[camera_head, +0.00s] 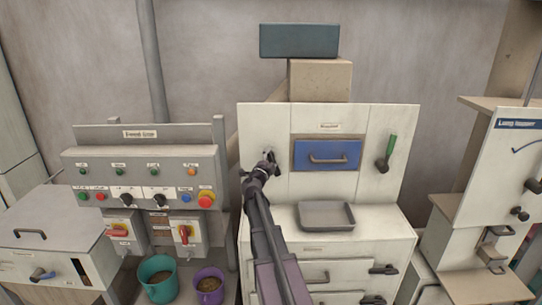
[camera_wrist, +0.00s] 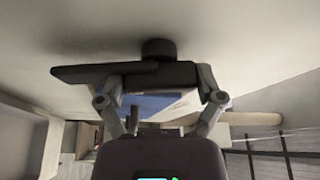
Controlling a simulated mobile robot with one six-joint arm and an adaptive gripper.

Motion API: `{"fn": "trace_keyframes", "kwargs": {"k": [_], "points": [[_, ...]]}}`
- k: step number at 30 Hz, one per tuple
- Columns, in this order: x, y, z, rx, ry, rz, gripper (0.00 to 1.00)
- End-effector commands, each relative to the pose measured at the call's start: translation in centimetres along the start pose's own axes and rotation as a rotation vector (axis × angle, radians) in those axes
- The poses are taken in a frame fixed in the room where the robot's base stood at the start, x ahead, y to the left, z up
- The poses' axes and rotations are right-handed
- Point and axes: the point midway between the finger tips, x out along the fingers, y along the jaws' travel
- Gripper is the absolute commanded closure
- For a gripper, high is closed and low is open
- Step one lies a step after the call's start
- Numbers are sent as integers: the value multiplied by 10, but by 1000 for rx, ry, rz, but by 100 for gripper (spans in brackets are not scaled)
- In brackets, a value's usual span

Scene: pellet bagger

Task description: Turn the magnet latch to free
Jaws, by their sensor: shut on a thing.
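The magnet latch is a small dark handle (camera_head: 268,154) on the left panel of the white cabinet, left of the blue drawer (camera_head: 328,155). My gripper (camera_head: 262,168) is at this latch and hides much of it. In the wrist view the latch shows as a dark round hub (camera_wrist: 159,49) with a bar lying across the picture, its longer end to the left. My gripper (camera_wrist: 160,80) is shut on the bar, with a finger on either side. The blue drawer shows between the fingers. The latch's markings, if any, cannot be read.
A green-handled lever (camera_head: 387,150) is on the right panel. A grey tray (camera_head: 326,215) stands on the ledge below the drawer. A control panel (camera_head: 140,165) with buttons and two buckets (camera_head: 157,279) are to the left. The ledge beside the tray is clear.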

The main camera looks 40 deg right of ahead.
Motion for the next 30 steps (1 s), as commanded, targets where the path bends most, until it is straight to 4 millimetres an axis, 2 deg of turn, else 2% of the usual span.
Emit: {"fn": "trace_keyframes", "kwargs": {"k": [12, 30], "points": [[1, -2, 0, 276, 0, 113, 62], [0, 1, 1, 345, -2, 141, 62]]}}
